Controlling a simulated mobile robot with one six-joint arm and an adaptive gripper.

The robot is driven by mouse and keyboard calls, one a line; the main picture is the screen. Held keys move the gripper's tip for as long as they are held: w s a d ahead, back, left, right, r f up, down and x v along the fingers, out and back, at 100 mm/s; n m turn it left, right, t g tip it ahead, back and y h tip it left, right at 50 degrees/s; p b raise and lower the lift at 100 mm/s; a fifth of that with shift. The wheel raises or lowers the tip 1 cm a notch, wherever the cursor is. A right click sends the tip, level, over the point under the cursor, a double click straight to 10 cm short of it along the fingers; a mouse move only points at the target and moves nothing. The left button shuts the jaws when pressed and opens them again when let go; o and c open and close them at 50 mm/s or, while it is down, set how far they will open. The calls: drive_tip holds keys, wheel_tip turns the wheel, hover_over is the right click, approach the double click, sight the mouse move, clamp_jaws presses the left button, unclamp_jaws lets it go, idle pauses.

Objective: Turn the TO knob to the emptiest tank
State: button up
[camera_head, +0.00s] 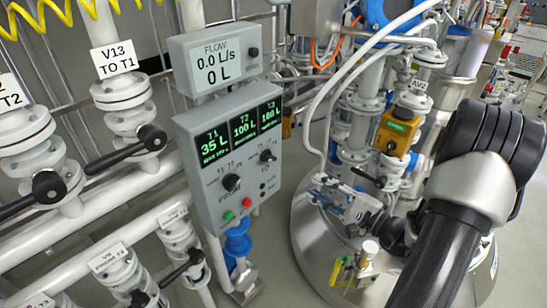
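The grey control box (215,200) stands left of centre. Its display (240,130) reads T1 35 L, T2 100 L and T3 180 L, so T1 shows the lowest volume. Two black knobs sit below it: the lower left FROM knob (231,183) and the upper right TO knob (267,155). The small print around them is hard to read, and I cannot tell where the TO knob points. My gripper (340,190) appears to the right of the box, apart from both knobs. Its fingers are small against metal parts behind, so their opening is unclear.
A flow meter (215,62) above the box reads 0.0 L/s and 0 L. A green button (229,216) and a red button (247,202) sit below the knobs. Pipes with black-handled valves (128,150) fill the left. A steel vessel (308,235) stands right of the box.

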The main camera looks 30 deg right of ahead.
sight(273, 160)
drive_tip(key=b+x, duration=0.1)
drive_tip(key=x, duration=1.6)
drive_tip(key=shift+a+b, duration=0.2)
drive_tip(key=shift+b, duration=0.15)
drive_tip(key=shift+c, duration=0.4)
clamp_jaws()
